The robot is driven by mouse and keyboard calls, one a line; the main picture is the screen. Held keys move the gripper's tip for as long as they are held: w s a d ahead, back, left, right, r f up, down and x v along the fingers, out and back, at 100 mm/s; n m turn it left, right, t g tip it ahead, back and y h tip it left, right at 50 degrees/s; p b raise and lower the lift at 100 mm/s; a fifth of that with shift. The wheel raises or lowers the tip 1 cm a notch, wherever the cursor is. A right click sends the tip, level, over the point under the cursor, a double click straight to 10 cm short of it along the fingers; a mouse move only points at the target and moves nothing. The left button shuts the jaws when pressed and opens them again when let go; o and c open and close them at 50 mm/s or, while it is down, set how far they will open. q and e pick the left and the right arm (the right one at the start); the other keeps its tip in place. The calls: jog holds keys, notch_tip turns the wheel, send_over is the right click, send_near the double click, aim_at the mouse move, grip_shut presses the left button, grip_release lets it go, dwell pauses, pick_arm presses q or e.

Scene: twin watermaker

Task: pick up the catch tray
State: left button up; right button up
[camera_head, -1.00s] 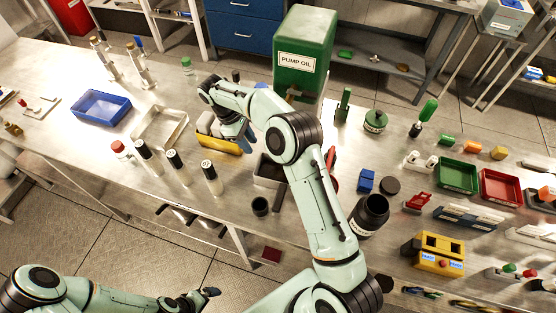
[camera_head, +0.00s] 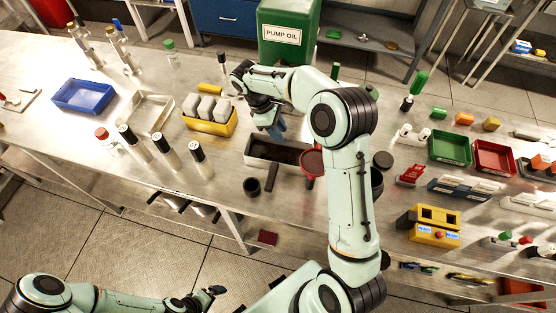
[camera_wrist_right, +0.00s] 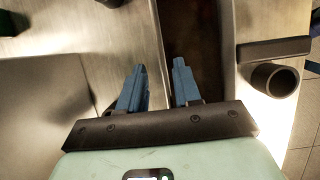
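A long metal tray with a dark inside (camera_head: 255,160), which looks like the catch tray, lies on the bench under my right arm. In the right wrist view its dark floor (camera_wrist_right: 195,35) runs away ahead of the fingers. My right gripper (camera_head: 274,130) is at the tray's far side, with blue fingers pointing down. In the wrist view the right gripper (camera_wrist_right: 160,85) is open with nothing held, and a tray wall edge lies between the finger lines. Whether the fingers touch it is unclear. My left gripper (camera_head: 208,298) is low at the front, away from the bench; its opening is too small to judge.
A black cup (camera_head: 252,187) and a dark bar (camera_head: 270,178) stand in front of the tray. A red round part (camera_head: 312,162) is at its right end. A yellow holder (camera_head: 208,125) is left, a shallow metal tray (camera_head: 170,100) farther left. The green pump oil can (camera_head: 290,37) stands behind.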

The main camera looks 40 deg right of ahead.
jog(key=shift+x, duration=0.9)
jog(key=shift+f, duration=0.3)
grip_shut()
dwell(0.5)
